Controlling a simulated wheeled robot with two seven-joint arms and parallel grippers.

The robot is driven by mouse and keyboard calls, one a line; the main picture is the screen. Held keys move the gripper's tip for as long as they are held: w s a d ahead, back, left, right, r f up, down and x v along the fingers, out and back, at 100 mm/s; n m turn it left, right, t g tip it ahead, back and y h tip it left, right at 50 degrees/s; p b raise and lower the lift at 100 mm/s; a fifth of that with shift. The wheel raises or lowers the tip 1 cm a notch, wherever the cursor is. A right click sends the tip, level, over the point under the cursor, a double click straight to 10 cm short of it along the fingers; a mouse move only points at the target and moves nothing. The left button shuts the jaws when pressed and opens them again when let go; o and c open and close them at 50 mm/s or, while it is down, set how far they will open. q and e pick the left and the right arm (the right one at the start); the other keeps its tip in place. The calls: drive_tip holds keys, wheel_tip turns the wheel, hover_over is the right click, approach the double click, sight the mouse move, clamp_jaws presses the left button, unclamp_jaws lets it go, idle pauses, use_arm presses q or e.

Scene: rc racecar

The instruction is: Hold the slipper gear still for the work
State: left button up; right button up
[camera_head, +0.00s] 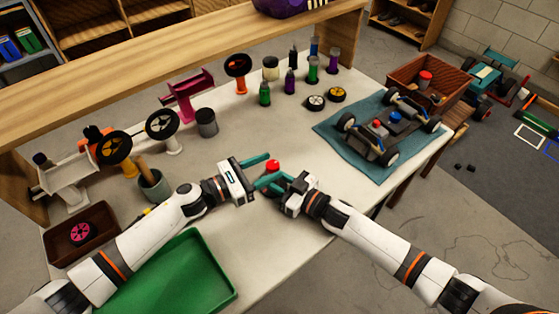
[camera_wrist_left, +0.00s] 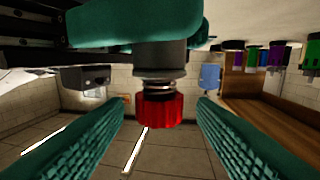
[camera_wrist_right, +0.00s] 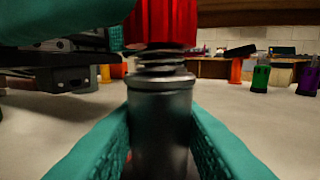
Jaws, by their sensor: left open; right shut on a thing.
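The slipper gear (camera_head: 272,165) has a grey metal cylinder (camera_wrist_right: 160,125), a coiled spring and a red ribbed end. It stands upright over the table's middle, red end up. My right gripper (camera_head: 273,183) is shut on the grey cylinder, with a textured finger on each side in the right wrist view. My left gripper (camera_head: 258,170) is open beside it. In the left wrist view, which looks upside down, the red end (camera_wrist_left: 160,108) sits between the spread fingers with gaps on both sides. The cylinder's base is hidden.
A green tray (camera_head: 222,255) lies in front of my left arm. A blue mat (camera_head: 330,140) with a car chassis (camera_head: 390,122) lies at the right. Bottles (camera_head: 265,95), wheels and stands line the back. The table between them is clear.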

sight(278, 163)
use_arm(q)
drive_tip(key=shift+x, duration=2.05)
drive_tip(key=shift+c, duration=0.5)
drive_tip(key=c, duration=0.9)
